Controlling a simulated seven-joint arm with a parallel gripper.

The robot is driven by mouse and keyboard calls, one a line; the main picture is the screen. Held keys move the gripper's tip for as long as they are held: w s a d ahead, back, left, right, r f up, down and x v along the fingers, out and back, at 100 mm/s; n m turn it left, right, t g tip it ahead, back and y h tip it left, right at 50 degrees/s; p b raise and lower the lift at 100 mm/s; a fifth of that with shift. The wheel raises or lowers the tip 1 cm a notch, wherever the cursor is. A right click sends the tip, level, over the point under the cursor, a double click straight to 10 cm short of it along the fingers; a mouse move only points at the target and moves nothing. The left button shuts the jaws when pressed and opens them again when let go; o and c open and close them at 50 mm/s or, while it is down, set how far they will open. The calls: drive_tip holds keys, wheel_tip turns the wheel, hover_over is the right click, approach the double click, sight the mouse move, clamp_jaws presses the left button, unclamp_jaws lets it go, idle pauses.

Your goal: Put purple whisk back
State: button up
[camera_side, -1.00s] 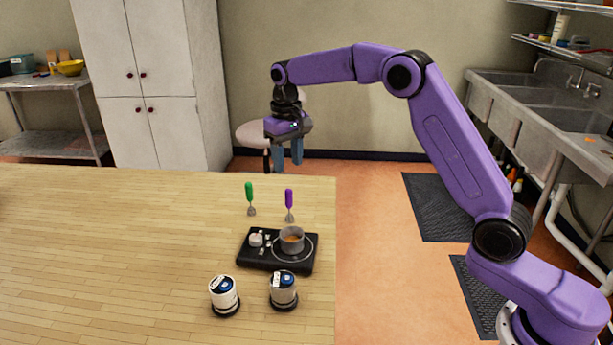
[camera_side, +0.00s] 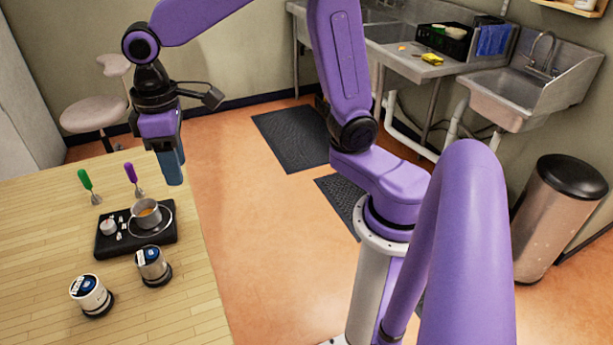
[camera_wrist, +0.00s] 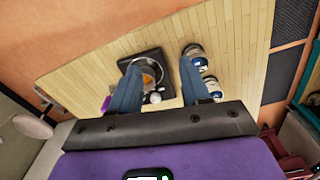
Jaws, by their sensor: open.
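The purple whisk (camera_side: 131,173) stands roughly upright on the wooden table behind the black tray, its handle up and its small metal head down. In the wrist view a purple bit, likely its handle (camera_wrist: 106,103), shows beside the left finger. A similar green-handled tool (camera_side: 85,180) stands to its left. My gripper (camera_side: 171,170) is open and empty, fingers pointing down, to the right of the whisk in the side view and apart from it. In the wrist view the gripper (camera_wrist: 159,68) has its two blue fingers spread, with the tray between and beyond them.
The black tray (camera_side: 108,244) holds a metal pot (camera_side: 146,213) and small items. Two lidded white jars (camera_side: 91,294) (camera_side: 153,265) stand in front. The table (camera_side: 35,250) is clear to the left. A stool (camera_side: 92,114) stands behind it.

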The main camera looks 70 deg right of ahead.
drive_tip(key=s+d+f+n, duration=0.2)
drive_tip(key=s+d+n, duration=0.1)
drive_tip(key=s, duration=0.7)
drive_tip(key=s+d+f+n, duration=0.2)
drive_tip(key=s+d, duration=0.3)
drive_tip(key=s, duration=0.6)
drive_tip(key=shift+d+n, duration=0.2)
drive_tip(key=shift+n, duration=0.2)
